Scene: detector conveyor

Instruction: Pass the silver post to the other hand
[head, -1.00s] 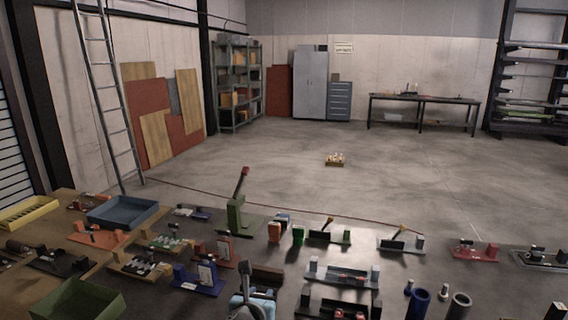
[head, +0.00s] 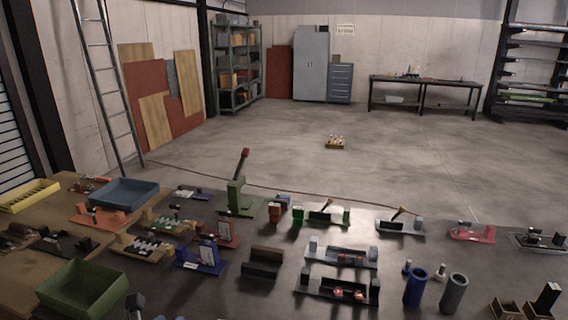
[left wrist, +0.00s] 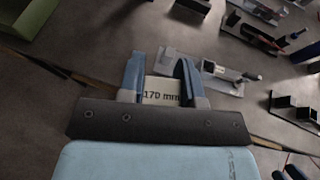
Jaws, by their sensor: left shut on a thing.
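My left gripper (left wrist: 162,80) has its blue fingers closed on the silver post. Between them in the left wrist view shows a pale face of the post, marked "170 mm" (left wrist: 161,92); the rest is hidden by the fingers and palm. In the head view the grey upper end of the post (head: 135,302) seems to stand up at the bottom edge, left of the middle, with the gripper itself mostly below the frame. It looks clear of the table. My right gripper is in neither view.
The dark table (head: 240,300) carries several fixtures. A green tray (head: 80,290) is at the lower left, and a blue tray (head: 123,193) is behind it. A blue cylinder (head: 414,288) and a grey cylinder (head: 453,293) stand at the right.

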